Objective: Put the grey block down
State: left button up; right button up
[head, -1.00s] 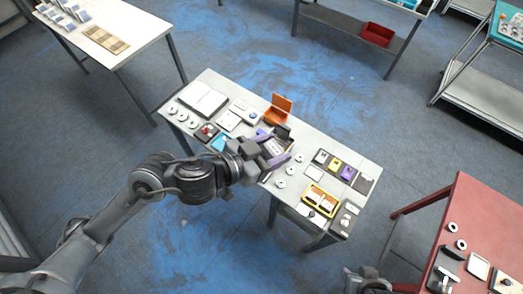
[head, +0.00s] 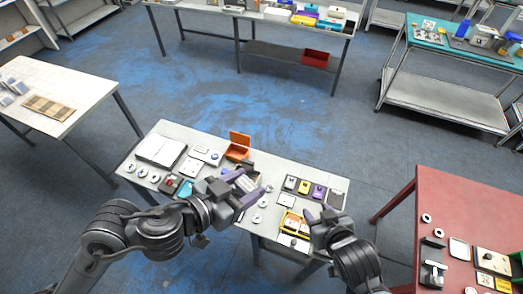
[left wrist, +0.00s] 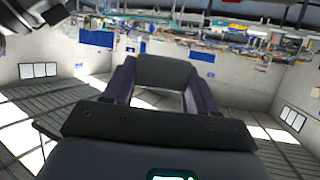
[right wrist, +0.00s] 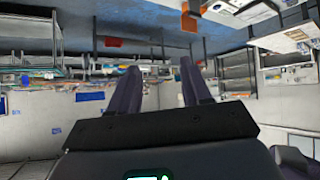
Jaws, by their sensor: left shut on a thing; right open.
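My left gripper (head: 243,187) is shut on the grey block (left wrist: 165,73), which sits between its two purple fingers in the left wrist view. In the head view this gripper is over the middle of the pale worktable (head: 222,139), and the fingers partly hide the block. I cannot tell how far above the table it is. My right gripper (head: 322,207) is open over the table's right front part. In the right wrist view its two fingers (right wrist: 160,70) stand apart with nothing between them.
On the worktable are an open orange box (head: 238,150), a white book-like item (head: 160,149), several white discs, small coloured boxes and a yellow tray (head: 292,225) near the right gripper. A red table (head: 397,215) stands to the right. The table is crowded.

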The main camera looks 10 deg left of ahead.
jog(key=w+a+r+n+t+y, duration=0.2)
jog(key=w+a+r+n+y, duration=0.25)
jog(key=a+r, duration=0.6)
jog(key=w+a+r+n+t+y, duration=0.1)
jog(key=w+a+r+n+y, duration=0.45)
jog(key=r, duration=0.85)
jog(key=s+a+r+n+g+y, duration=0.1)
jog(key=s+a+r+n+g, duration=0.25)
jog(key=a, duration=0.45)
jog(key=s+a+r+n+g+y, duration=0.25)
jog(key=s+a+r+g, duration=0.2)
jog(key=a, duration=0.25)
jog(key=m+g+h, duration=0.4)
jog(key=m+h, duration=0.6)
jog(key=h, duration=0.3)
send_near(246, 184)
jog(key=x, duration=0.9)
jog(key=shift+a+f, duration=0.1)
jog(key=shift+f, duration=0.15)
